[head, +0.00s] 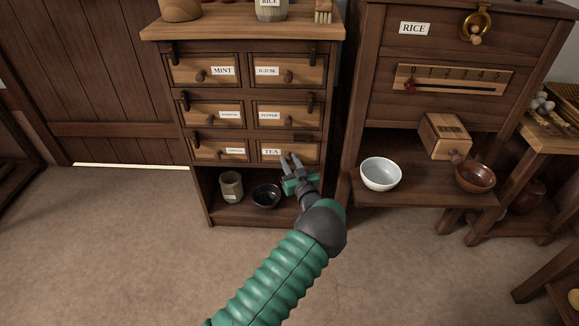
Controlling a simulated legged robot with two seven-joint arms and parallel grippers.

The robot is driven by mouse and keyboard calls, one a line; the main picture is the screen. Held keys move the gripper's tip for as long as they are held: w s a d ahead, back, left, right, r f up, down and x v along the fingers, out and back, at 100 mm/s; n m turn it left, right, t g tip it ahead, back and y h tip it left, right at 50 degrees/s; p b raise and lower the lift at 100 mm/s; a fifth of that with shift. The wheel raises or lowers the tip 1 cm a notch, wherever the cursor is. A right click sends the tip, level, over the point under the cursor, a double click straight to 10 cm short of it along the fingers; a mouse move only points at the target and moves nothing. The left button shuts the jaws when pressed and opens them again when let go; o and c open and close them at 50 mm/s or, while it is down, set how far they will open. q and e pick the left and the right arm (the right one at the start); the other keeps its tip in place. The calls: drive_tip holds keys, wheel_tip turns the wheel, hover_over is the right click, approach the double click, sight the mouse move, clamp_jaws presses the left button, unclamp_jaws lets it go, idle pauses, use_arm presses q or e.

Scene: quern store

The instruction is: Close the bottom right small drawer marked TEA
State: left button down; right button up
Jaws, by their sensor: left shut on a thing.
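The small drawer marked TEA (264,144) is at the bottom right of the wooden chest of drawers, in the head view. Its front looks about level with the drawer to its left; I cannot tell whether a small gap is left. My left gripper (291,162) reaches up from below to the right part of the TEA front. It is shut on the drawer's knob, which its fingers mostly hide. My right gripper is not in view.
The open shelf below holds a jar (231,187) and a black bowl (266,195). At right, a RICE cabinet (378,70) has a ledge with a white bowl (380,174), a wooden box (444,136) and a brown bowl (475,177). The floor in front is clear.

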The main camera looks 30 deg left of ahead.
use_arm(q)
drive_tip(key=shift+r, duration=0.15)
drive_tip(key=c, duration=1.5)
unclamp_jaws()
drive_tip(key=shift+w, duration=0.1)
drive_tip(key=p+v, duration=0.7)
drive_tip(key=v, duration=1)
drive_tip(key=shift+p, duration=0.4)
